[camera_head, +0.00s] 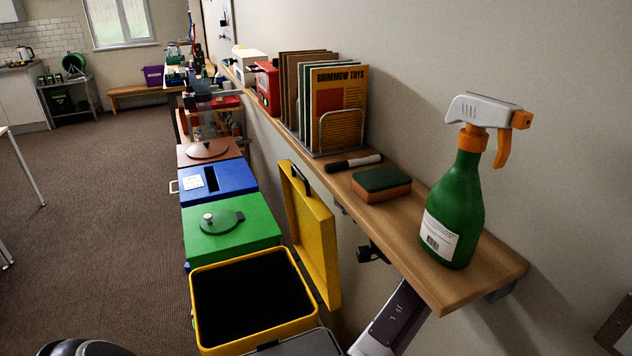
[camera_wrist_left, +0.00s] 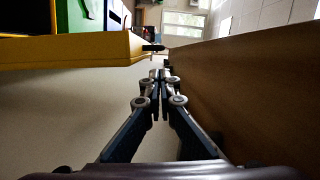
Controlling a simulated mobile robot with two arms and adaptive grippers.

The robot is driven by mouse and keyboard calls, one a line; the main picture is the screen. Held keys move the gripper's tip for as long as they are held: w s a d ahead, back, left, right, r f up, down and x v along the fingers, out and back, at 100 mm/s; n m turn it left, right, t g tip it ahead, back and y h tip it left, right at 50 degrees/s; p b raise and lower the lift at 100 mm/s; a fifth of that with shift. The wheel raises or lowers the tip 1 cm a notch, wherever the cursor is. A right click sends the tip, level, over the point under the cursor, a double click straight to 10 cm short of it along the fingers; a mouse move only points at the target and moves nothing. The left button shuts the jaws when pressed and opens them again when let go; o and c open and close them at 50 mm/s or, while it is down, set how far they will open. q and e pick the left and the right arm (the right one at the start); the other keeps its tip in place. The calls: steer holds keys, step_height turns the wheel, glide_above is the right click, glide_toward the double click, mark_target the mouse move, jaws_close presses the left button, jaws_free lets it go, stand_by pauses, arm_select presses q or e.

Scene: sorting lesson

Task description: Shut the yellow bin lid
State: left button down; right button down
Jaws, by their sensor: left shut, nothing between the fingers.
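The yellow bin (camera_head: 204,335) stands open at the front of a row of bins, its dark inside showing. Its yellow lid (camera_head: 318,240) stands raised, nearly upright, on the bin's right side near the wall. In the left wrist view the lid (camera_wrist_left: 75,53) runs along the upper left, with a small dark part at its end. My left gripper (camera_wrist_left: 159,76) is shut and empty, in the gap between the lid and the brown shelf, with no clear contact. In the head view a dark part that looks like this gripper (camera_head: 368,253) shows beside the lid, partly hidden by the shelf. My right gripper is out of view.
The wooden shelf (camera_head: 440,262) overhangs the gap right of the lid; it holds a green spray bottle (camera_head: 455,205), a sponge (camera_head: 381,184), a marker (camera_head: 352,163) and a book rack (camera_head: 340,132). Green (camera_head: 260,232) and blue (camera_head: 232,182) bins stand behind.

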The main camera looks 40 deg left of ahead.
mark_target(319, 196)
arm_select(q)
steer(key=p+x, duration=0.3)
steer(key=x, duration=0.7)
steer(key=shift+r, duration=0.1)
